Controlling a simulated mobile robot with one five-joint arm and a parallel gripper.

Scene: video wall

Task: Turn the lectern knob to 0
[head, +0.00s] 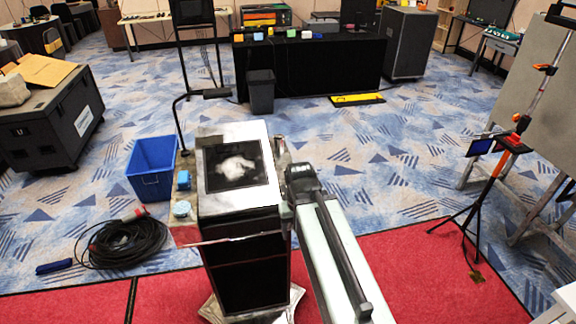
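The lectern (240,215) stands in the middle of the head view, with a silver frame and a dark top panel (215,178) that bears a white patch. My arm reaches up from the bottom, and my gripper (287,180) is at the lectern's right side, close against its top edge. I cannot tell whether it touches the lectern. The fingertips are hidden or too small to make out. I cannot clearly see a knob or any scale marks; that part of the right side is covered by my gripper.
A blue bin (152,168) and coiled black cable (122,244) lie left.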

